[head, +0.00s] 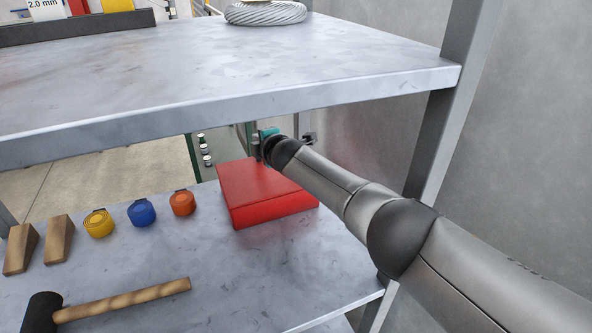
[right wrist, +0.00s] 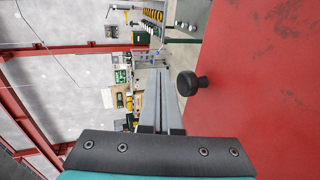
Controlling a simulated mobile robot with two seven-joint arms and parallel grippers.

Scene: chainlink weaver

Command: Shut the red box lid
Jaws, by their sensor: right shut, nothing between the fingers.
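The red box (head: 268,192) sits on the lower shelf, under the upper shelf's front edge. Its lid appears to lie down flat over the top; I cannot tell whether it is fully shut. My right gripper (head: 260,148) is at the far edge of the box, partly hidden by its own wrist. In the right wrist view, the gripper (right wrist: 159,85) is shut and empty, its fingers beside a red surface (right wrist: 265,85) with a black knob (right wrist: 187,83). I cannot tell whether the fingers touch it. My left gripper is not in view.
The upper shelf (head: 230,100) runs above the box, and a metal post (head: 440,130) stands at right. Yellow (head: 99,223), blue (head: 141,213) and orange (head: 182,203) rolls, two wooden blocks (head: 57,241) and a mallet (head: 120,303) lie left. Bare shelf lies in front of the box.

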